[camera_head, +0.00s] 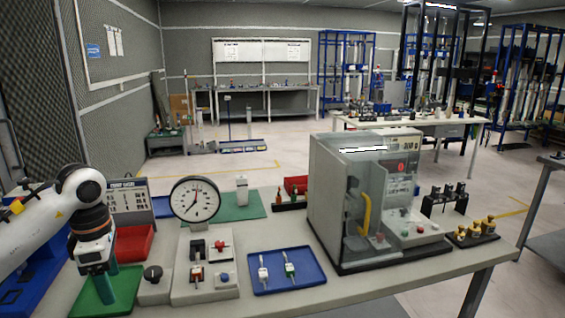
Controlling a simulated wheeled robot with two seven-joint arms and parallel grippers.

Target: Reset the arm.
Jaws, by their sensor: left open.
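My left arm (45,215), white with a dark wrist band, comes in from the left edge and bends downward. My left gripper (104,282) points down over a green mat (126,296) at the table's front left. Its teal fingers are open, and I see nothing held between them. I cannot tell whether the fingertips touch the mat. My right arm and gripper are not in view.
A red tray (134,244), a round dial gauge (195,200), a button block (205,284) and a blue tray (289,285) stand on the table (345,300) nearby. A clear-fronted machine (325,195) stands to the right.

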